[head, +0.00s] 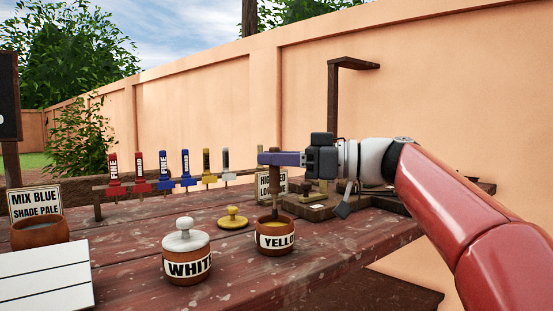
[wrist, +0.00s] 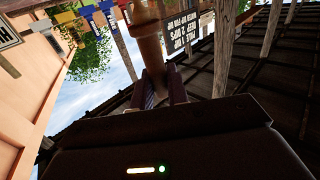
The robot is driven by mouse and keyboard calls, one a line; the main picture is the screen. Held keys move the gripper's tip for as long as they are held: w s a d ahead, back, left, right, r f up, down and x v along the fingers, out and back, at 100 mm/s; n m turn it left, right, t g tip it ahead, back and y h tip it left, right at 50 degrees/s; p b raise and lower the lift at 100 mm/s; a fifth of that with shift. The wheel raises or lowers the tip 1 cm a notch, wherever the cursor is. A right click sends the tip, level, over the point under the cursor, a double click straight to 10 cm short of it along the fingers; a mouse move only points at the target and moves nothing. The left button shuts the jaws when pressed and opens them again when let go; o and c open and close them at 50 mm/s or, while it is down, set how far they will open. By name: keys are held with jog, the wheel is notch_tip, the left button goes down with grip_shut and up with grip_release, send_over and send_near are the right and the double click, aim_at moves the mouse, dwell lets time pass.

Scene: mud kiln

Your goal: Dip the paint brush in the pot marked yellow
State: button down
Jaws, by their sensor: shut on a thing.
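My gripper (head: 270,158) is shut on the paint brush (head: 275,198), which hangs upright below the fingers. In the wrist view, a brown handle (wrist: 149,45) stands between the fingers. The pot marked yellow (head: 274,242) is an open brown pot with a white label and stands on the table directly under the brush. The brush's lower end is at the pot's mouth; I cannot tell whether it touches the paint. The yellow lid (head: 232,221) lies on the table to the left of the pot.
A pot marked white (head: 187,262), with its lid on, stands left of the yellow pot. Several coloured brushes stand in a rack (head: 150,188) behind. A sign reading mix blue shade pale (head: 35,202) and a brown bowl (head: 40,236) are at far left.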

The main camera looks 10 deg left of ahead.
jog(key=shift+f+b, duration=1.25)
jog(key=shift+f, duration=0.05)
jog(key=shift+r, duration=0.1)
dwell(0.7)
jog(key=shift+r+p, duration=2.5)
jog(key=shift+r, duration=0.95)
